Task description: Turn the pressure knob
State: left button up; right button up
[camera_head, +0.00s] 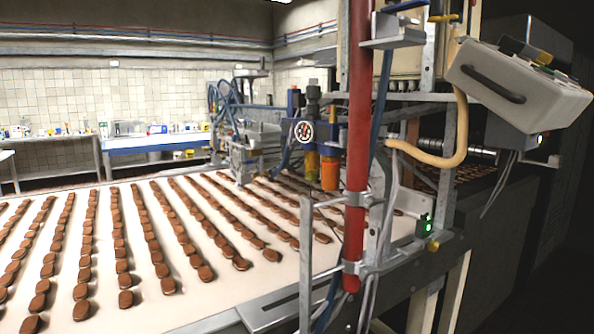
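A blue air-regulator unit stands at the middle of the head view, behind the red post. It carries a round white-faced pressure gauge (304,132). A dark grey upright cylinder above the gauge looks like the pressure knob (313,92), though it is too small to be sure. Two orange-yellow bowls (330,173) hang below the unit. Neither of my grippers shows in this view, and nothing of mine is seen touching the unit.
A thick red post (357,130) stands just right of the regulator, with hoses beside it. A white conveyor (215,292) with rows of brown biscuits fills the left and front. A tilted grey control box (518,85) hangs at upper right. A blue-edged table (155,142) stands behind.

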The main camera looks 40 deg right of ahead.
aim_at(313, 94)
jog(key=j+z, duration=0.1)
jog(key=z, duration=0.95)
